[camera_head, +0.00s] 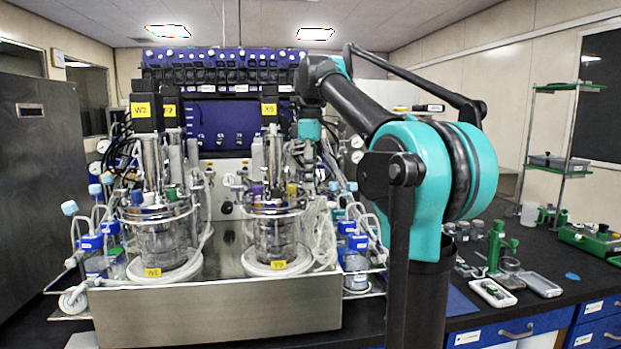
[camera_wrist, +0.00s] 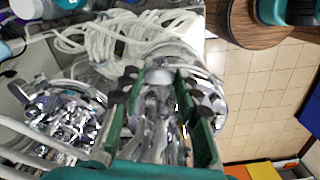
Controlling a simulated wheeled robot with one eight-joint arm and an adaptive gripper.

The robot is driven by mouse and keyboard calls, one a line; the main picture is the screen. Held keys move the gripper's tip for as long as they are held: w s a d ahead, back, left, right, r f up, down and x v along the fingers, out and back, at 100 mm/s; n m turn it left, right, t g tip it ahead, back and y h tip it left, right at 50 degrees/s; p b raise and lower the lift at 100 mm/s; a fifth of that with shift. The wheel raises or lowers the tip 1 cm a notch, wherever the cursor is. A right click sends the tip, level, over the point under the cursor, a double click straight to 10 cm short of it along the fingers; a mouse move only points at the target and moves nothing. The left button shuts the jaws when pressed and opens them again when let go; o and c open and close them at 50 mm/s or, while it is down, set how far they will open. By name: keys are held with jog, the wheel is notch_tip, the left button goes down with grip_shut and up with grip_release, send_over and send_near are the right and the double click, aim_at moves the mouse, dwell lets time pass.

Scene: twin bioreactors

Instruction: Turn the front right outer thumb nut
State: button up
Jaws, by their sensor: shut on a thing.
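The right bioreactor vessel (camera_head: 275,235) stands on the steel bench with a metal head plate and a crowd of ports and tubes on top. My gripper (camera_wrist: 160,84) points down over the rim of a vessel in the wrist view, its green fingers on either side of a small silvery part (camera_wrist: 158,77). This looks like a thumb nut on the head plate, and the fingers are shut on it. In the head view my gripper is at the right side of the right vessel's head plate, mostly lost among tubes; the nut cannot be made out there.
The left bioreactor vessel (camera_head: 165,236) stands beside the right one. Coiled white tubing (camera_wrist: 110,38) lies close to my fingers in the wrist view. Blue-capped bottles (camera_head: 356,262) stand at the right side of the steel bench (camera_head: 215,312). Tiled floor (camera_wrist: 265,85) shows beyond.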

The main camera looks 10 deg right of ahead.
jog(key=shift+n, duration=1.7)
jog(key=o, duration=1.2)
jog(key=shift+c, duration=0.2)
notch_tip(320, 180, up, 12)
